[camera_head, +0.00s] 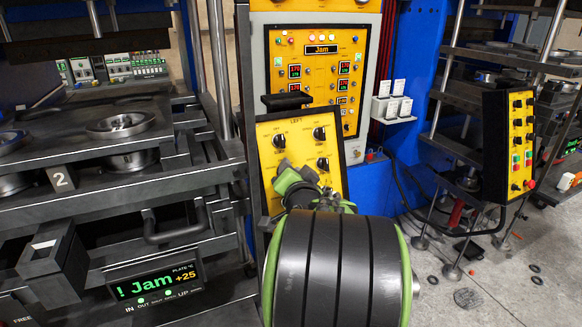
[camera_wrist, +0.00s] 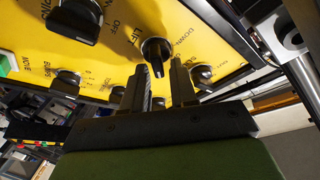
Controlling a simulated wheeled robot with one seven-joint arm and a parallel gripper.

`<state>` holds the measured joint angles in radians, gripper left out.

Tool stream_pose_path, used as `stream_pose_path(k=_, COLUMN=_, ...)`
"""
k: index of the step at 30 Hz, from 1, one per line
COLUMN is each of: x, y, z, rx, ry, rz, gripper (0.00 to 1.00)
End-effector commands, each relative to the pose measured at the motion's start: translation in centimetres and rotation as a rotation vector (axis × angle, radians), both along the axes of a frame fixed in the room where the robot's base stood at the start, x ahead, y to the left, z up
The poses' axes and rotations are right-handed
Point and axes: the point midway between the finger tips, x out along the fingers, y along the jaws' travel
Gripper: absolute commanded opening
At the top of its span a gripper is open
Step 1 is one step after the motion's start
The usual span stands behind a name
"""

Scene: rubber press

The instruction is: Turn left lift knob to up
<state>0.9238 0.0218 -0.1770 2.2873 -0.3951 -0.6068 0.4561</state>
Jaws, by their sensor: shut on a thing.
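The yellow left control panel (camera_head: 315,137), marked LEFT, stands mid-frame in the head view with several black knobs. In the wrist view the lift knob (camera_wrist: 156,47), a black rotary knob, sits beside the word LIFT, with OFF and DOWN printed near it. In the head view my gripper (camera_head: 290,180) is at the panel's lower left and hides the lift knob. Any UP label is not readable.
Other knobs (camera_wrist: 75,20) sit close by on the panel, another one (camera_wrist: 202,74) just right of my fingers. The press with its plates (camera_head: 120,150) stands left, its display (camera_head: 155,282) reading "Jam +25". Another yellow panel (camera_head: 520,140) stands right.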

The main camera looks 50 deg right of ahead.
Motion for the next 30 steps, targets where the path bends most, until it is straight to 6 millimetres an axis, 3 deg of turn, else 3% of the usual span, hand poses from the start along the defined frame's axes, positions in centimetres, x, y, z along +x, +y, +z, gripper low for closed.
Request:
stream_pose_path(k=17, x=0.0, y=0.03, z=-0.26, rx=0.031, ry=-0.012, rz=-0.01, gripper=0.0)
stream_pose_path(k=18, x=0.01, y=0.03, z=-0.26, rx=0.031, ry=-0.012, rz=-0.01, gripper=0.32)
stream_pose_path(k=19, x=0.01, y=0.03, z=-0.25, rx=0.031, ry=-0.012, rz=-0.01, gripper=0.37)
stream_pose_path(k=30, x=0.08, y=-0.04, z=-0.06, rx=0.027, ry=-0.014, rz=-0.008, gripper=0.37)
